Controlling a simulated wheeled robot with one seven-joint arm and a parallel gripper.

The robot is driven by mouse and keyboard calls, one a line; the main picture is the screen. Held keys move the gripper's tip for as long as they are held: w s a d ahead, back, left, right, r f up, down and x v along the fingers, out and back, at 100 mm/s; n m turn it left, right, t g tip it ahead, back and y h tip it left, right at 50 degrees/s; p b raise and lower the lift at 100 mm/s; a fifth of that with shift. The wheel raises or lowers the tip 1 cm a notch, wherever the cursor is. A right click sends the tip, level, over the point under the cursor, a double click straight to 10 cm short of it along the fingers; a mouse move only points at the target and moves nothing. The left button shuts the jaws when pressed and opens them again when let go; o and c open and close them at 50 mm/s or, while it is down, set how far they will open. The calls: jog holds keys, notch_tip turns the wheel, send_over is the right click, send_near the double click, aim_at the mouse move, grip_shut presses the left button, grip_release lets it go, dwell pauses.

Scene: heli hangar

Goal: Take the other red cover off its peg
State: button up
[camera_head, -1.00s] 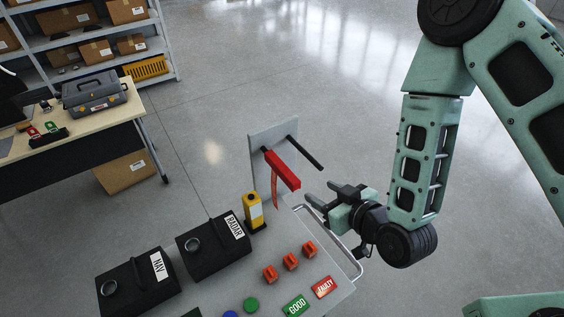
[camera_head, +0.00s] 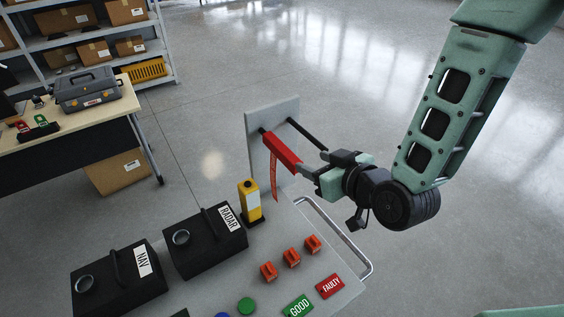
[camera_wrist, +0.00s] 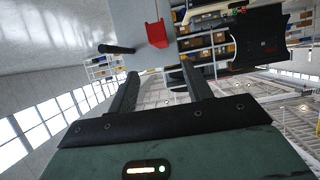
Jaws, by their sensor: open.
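One red cover (camera_head: 280,148) sits on a peg of the grey upright board (camera_head: 254,150), with a red strip (camera_head: 274,178) hanging from it. The board's other peg (camera_head: 306,134) is black and bare. My gripper (camera_head: 314,162) is open at the free end of the red cover, fingers pointing at the board. In the wrist view, the cover (camera_wrist: 156,34) shows just beyond and between my fingertips (camera_wrist: 160,70), with nothing between the fingers. The bare peg (camera_wrist: 118,49) lies to its left. In the head view I cannot tell whether a finger touches the cover.
A grey cart (camera_head: 340,297) carries the NAV box (camera_head: 120,283), the RADAR box (camera_head: 205,245), a yellow post (camera_head: 250,202), orange blocks (camera_head: 292,258), and GOOD (camera_head: 298,306) and FAULTY (camera_head: 330,287) plates. A metal rail (camera_head: 345,238) edges it. Open floor lies behind the board.

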aim_at(291, 156)
jog(key=shift+w+f+b, duration=0.1)
jog(key=shift+f+b, duration=0.15)
jog(key=shift+b, duration=0.05)
jog(key=p+x, duration=0.1)
jog(key=x, duration=0.1)
jog(key=p+x, duration=0.1)
jog(key=x, duration=0.1)
jog(key=p+x, duration=0.1)
jog(key=x, duration=0.1)
jog(key=shift+w+a+r+p, duration=0.2)
jog(key=shift+p, duration=0.15)
jog(key=shift+s+f+p+x, duration=0.15)
jog(key=shift+p+x, duration=0.5)
jog(key=shift+x, duration=0.35)
jog(key=shift+f+p+x, duration=0.15)
jog(key=shift+p+x, duration=0.45)
jog(key=shift+x, duration=0.4)
jog(key=shift+s+f+p+x, duration=0.15)
jog(key=shift+p+x, duration=0.5)
jog(key=shift+x, duration=0.35)
jog(key=c, duration=1.1)
